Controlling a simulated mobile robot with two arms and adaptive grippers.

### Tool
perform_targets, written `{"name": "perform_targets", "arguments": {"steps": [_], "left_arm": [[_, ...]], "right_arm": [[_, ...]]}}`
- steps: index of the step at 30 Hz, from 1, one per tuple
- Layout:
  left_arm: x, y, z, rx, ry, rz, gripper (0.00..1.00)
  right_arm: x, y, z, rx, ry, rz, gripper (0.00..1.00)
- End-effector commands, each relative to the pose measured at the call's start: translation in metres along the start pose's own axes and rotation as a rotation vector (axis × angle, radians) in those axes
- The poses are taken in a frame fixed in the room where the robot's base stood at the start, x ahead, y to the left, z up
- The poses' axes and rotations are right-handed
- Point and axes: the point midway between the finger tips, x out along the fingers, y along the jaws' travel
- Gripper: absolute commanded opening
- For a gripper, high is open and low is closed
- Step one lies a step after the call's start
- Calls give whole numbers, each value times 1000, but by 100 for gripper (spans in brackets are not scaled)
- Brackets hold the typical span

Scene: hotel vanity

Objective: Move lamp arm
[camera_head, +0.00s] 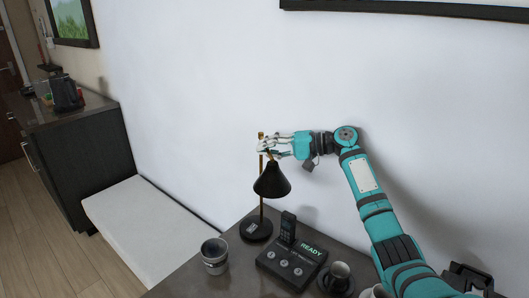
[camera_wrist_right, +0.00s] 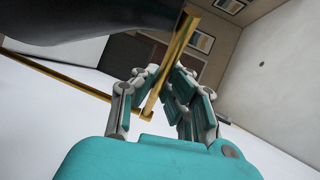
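The desk lamp stands on the dark desk. It has a round black base (camera_head: 256,230), a thin brass pole (camera_head: 262,205) and a black cone shade (camera_head: 271,181) that opens downward. My right gripper (camera_head: 268,147) is at the top of the lamp, just above the shade and beside the pole top. In the right wrist view, the brass lamp arm (camera_wrist_right: 181,45) runs between the right gripper's fingers (camera_wrist_right: 164,80), which close in on it from both sides. The dark shade (camera_wrist_right: 90,18) fills the upper left there. My left gripper is out of view.
A black console (camera_head: 291,264) with a "READY" display and a handset (camera_head: 288,226) stands right of the lamp base. A cup (camera_head: 215,256) stands in front. A dark mug (camera_head: 340,275) is near my right arm. A white wall is close behind the lamp.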

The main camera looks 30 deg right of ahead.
Motion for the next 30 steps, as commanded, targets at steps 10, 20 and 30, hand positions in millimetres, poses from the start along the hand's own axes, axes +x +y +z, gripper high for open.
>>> {"name": "perform_targets", "arguments": {"steps": [10,20,30], "left_arm": [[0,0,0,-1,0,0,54],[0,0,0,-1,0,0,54],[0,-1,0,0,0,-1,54]], "right_arm": [[0,4,1,6,-7,9,0],[0,2,0,2,-4,5,33],[-3,-13,-1,-4,-3,1,33]]}}
